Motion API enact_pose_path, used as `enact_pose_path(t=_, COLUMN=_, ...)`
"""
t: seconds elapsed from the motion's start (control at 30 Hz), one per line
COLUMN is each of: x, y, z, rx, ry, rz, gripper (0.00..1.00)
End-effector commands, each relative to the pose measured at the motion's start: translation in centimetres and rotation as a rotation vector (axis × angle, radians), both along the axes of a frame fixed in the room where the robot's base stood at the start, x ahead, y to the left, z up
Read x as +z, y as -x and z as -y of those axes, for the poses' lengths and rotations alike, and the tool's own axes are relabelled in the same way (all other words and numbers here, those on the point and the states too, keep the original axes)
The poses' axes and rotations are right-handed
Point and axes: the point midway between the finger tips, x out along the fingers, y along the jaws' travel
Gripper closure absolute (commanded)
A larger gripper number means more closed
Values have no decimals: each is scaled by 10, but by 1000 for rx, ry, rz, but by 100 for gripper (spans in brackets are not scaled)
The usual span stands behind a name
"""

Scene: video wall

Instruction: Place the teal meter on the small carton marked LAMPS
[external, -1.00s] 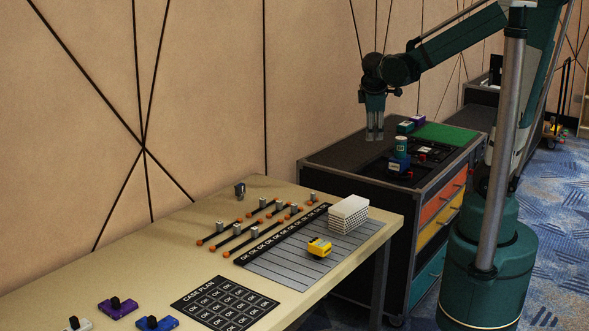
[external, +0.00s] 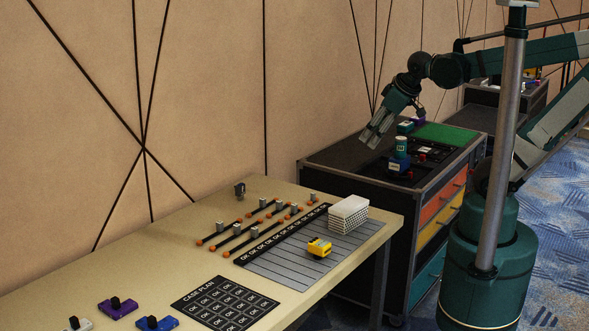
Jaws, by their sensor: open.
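My gripper (external: 372,139) is open and empty, tilted down to the left above the left part of the dark cart top. A small teal block with a pale face (external: 405,127) sits towards the back of the cart top, right of my gripper; it may be the teal meter, but it is too small to be sure. A teal can with a white band (external: 401,146) stands nearer the front, near a small dark box with a white label (external: 397,165). I cannot read LAMPS on any thing here, so I cannot tell which is the carton.
The beige table (external: 150,240) holds a yellow device (external: 319,247), a white stack (external: 348,208), cables and a CASE PLAN sheet (external: 225,303). The cart top's left part is clear.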

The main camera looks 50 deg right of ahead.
Motion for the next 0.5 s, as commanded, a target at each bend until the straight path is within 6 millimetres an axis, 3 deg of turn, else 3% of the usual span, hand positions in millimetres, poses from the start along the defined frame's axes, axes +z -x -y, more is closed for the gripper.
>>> enact_pose_path(t=0.2, x=3, y=15, z=-21, rx=-56, ry=-109, rz=52, gripper=54)
enact_pose_path(t=0.5, x=4, y=20, z=-29, rx=-81, ry=-156, rz=71, gripper=54)
